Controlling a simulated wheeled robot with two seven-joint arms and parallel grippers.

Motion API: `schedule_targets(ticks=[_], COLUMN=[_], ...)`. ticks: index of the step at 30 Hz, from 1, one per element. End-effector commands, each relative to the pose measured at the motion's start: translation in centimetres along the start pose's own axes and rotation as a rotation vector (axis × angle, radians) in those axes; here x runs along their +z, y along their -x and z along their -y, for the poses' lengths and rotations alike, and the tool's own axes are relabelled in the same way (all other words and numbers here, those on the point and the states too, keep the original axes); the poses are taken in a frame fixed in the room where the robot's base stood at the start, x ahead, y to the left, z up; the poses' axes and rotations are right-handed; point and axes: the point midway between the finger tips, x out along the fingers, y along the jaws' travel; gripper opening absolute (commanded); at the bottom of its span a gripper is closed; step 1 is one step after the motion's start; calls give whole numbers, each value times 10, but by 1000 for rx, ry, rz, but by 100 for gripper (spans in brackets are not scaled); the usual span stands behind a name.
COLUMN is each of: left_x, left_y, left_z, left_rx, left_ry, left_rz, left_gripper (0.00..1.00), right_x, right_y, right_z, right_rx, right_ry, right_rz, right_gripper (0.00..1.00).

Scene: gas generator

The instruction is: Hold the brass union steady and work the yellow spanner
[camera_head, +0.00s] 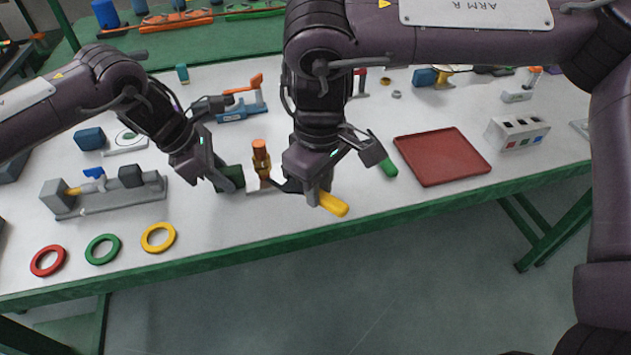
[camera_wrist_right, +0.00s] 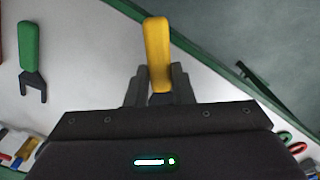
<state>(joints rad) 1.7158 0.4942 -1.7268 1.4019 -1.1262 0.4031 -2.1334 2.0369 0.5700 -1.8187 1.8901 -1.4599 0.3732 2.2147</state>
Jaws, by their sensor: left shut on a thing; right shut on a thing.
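The brass union (camera_head: 261,158) stands upright on a small pale base, orange-brown with a darker band. My left gripper (camera_head: 236,179) is shut at its left side, low down; its fingers hide where they grip. My right gripper (camera_head: 318,190) is shut on the yellow spanner (camera_head: 334,205). In the right wrist view, the yellow handle (camera_wrist_right: 158,50) sticks out between the fingers (camera_wrist_right: 157,88). The spanner's dark head reaches left toward the union's lower part; I cannot tell whether its jaw is seated around it.
A green spanner (camera_head: 387,167) lies right of my right gripper, beside a red tray (camera_head: 440,157). A grey fixture (camera_head: 110,196) and red, green and yellow rings (camera_head: 158,238) lie at the left. A block with coloured squares (camera_head: 517,133) stands right. The table's green front edge (camera_head: 240,257) is near.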

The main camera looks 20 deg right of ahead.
Motion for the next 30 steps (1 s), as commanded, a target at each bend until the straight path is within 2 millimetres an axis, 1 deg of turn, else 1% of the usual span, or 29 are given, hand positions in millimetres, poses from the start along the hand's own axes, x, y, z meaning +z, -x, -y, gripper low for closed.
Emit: schedule_targets(ticks=[5,8,21,24,30], left_x=[0,0,0,0,0], left_y=[0,0,0,0,0], left_z=[0,0,0,0,0], left_rx=[0,0,0,0,0], left_ry=[0,0,0,0,0], left_rz=[0,0,0,0,0], left_gripper=[0,0,0,0,0], right_x=[0,-1,0,0,0], right_y=[0,5,46,50,50], right_z=[0,0,0,0,0], right_rx=[0,1,2,1,0], right_ry=[0,0,0,0,0], right_rz=[-1,-2,-1,-1,0], right_gripper=[0,0,0,0,0])
